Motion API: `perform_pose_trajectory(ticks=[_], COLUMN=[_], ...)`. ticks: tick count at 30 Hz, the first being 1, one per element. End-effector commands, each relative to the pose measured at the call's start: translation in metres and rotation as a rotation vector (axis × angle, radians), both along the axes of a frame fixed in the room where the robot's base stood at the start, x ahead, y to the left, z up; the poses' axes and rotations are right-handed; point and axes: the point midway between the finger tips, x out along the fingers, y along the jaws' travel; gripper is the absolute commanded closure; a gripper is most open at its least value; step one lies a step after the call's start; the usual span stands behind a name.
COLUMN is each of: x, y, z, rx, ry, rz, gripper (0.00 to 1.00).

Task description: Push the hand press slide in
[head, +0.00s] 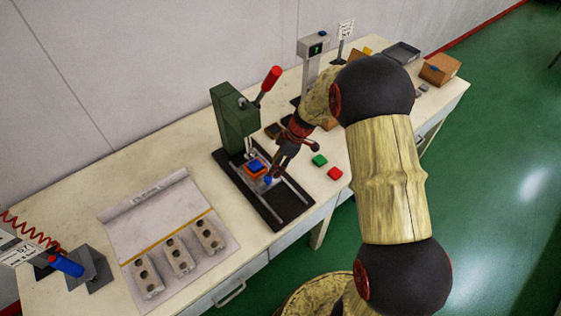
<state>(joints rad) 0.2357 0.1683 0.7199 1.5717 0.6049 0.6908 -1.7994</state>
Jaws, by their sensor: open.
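The green hand press (229,118) stands on the bench with its red-knobbed lever (268,84) raised. Its black base with pale rails (283,207) runs toward the front edge. The slide (255,172) carries an orange piece with a blue top and sits on the rails near the press column, partly under the ram. A small blue knob (267,181) shows at its front. My gripper (288,164) is open, just right of the slide and close to the blue knob. Whether it touches the knob I cannot tell. My arm reaches in from the right.
A green button (320,160) and a red button (335,173) lie right of the base. Several grey moulds (179,256) lie on a mat (150,220) at left. A display post (312,50) and a brown box (439,69) stand farther back.

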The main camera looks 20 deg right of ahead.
Motion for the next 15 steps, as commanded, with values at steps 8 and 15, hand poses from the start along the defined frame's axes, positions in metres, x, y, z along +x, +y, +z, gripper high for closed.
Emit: perform_pose_trajectory(ticks=[8,15], x=[-0.002,0.004], y=[0.01,0.023], z=[-0.022,-0.056], rx=[0.007,0.007], ry=[-0.015,-0.015], rz=[0.009,0.008], gripper=[0.58,0.58])
